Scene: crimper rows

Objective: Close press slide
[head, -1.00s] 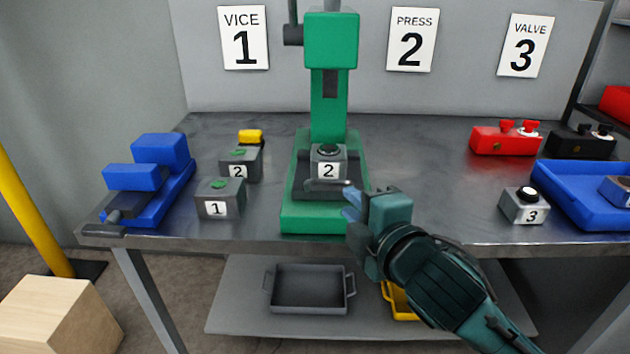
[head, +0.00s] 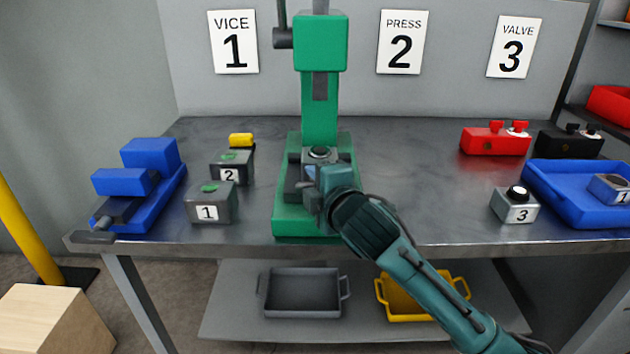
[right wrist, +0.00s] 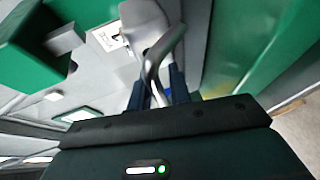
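The green press (head: 320,110) stands at the middle of the bench. The grey block marked 2 (head: 320,154) sits on its dark slide (head: 292,178), low in the press. In the right wrist view the slide's bent metal handle (right wrist: 152,70) runs between the two fingers of my right gripper (right wrist: 160,92). The fingers stand apart on either side of the bar, and a firm grip does not show. In the head view my right gripper (head: 318,184) is at the front of the slide and hides the handle and the block's number. My left gripper is not in view.
Left of the press are a second block marked 2 (head: 232,166), a block marked 1 (head: 211,203) and a blue vice (head: 150,185). At right are a block marked 3 (head: 515,205), a blue tray (head: 560,208) and a red valve (head: 495,141).

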